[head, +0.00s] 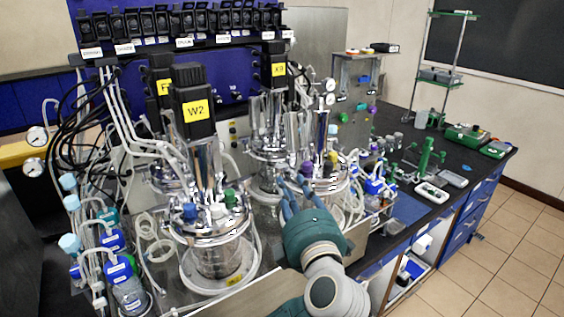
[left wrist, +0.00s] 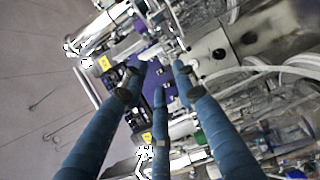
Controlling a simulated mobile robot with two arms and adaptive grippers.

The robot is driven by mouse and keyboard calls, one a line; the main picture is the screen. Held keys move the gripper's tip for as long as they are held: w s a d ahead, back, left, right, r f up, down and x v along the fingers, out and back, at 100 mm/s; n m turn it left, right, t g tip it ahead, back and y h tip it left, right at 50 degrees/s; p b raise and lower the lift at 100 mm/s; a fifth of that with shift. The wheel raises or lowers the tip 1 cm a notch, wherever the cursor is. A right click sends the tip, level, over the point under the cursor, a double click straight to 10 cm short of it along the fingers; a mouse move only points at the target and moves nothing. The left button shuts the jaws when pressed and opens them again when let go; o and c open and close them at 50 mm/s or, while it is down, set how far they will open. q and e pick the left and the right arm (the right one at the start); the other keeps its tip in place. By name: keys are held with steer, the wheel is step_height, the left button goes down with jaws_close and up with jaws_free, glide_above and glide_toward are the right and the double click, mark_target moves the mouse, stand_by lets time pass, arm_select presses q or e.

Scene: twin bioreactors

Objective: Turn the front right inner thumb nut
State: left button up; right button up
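My left gripper (head: 292,188) reaches in from the lower middle of the head view, its blue fingers pointing up and away at the front right glass vessel's metal lid (head: 328,184). In the left wrist view the fingers of the gripper (left wrist: 157,82) are spread, with gaps between the tips and nothing held. The tips look close to the lid's left side; I cannot tell whether they touch it. The front right inner thumb nut is too small to pick out, or is hidden by the fingers. My right gripper is in neither view.
The front left vessel with the yellow W2 label (head: 196,110) stands left of the gripper. Tubes and blue-capped bottles (head: 113,240) crowd the left edge. A green stand (head: 425,158) and a white tray (head: 432,193) are on the black bench at right. Tiled floor (head: 510,235) is clear.

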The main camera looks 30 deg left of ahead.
mark_target(283, 169)
arm_select(q)
steer(key=p+x, duration=0.3)
steer(key=x, duration=0.7)
steer(key=shift+a, duration=0.2)
jaws_close()
steer(key=shift+w+f, duration=0.1)
